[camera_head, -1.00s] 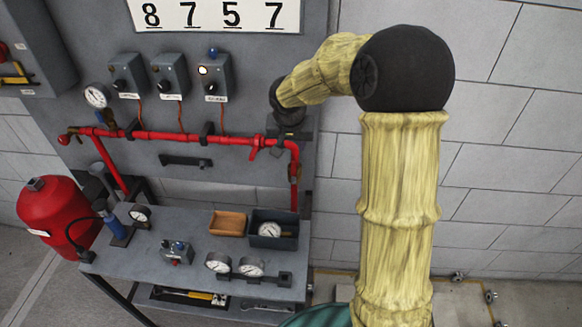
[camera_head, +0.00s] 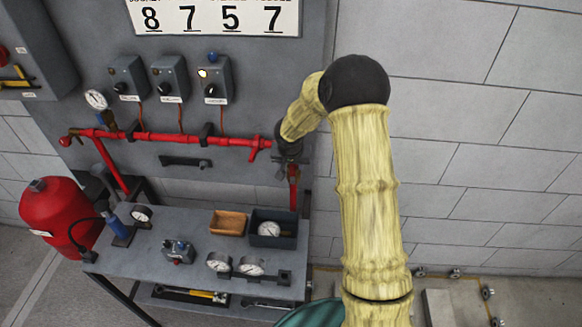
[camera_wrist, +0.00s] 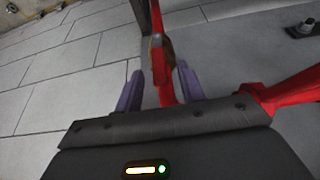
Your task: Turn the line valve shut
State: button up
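The line valve (camera_wrist: 148,50) is a small brownish body on the red pipe, with a red part (camera_wrist: 162,72) that looks like its lever. In the wrist view this red part lies between the two purple fingers of my gripper (camera_wrist: 159,68). The fingers are apart, with a visible gap on each side of it. In the head view my gripper (camera_head: 289,164) is at the right end of the red pipe (camera_head: 180,138), over the vertical run. The valve (camera_head: 293,173) is partly hidden there by the gripper, and its angle is hard to tell.
A grey bench (camera_head: 150,255) with gauges, an orange tray (camera_head: 228,228) and a dark bin (camera_head: 290,240) stands below. A red tank (camera_head: 58,215) is at left. Switch boxes (camera_head: 170,78) are on the panel above. The wall at right is clear.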

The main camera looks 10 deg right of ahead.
aim_at(292, 168)
jog(key=shift+x, duration=1.9)
grip_shut()
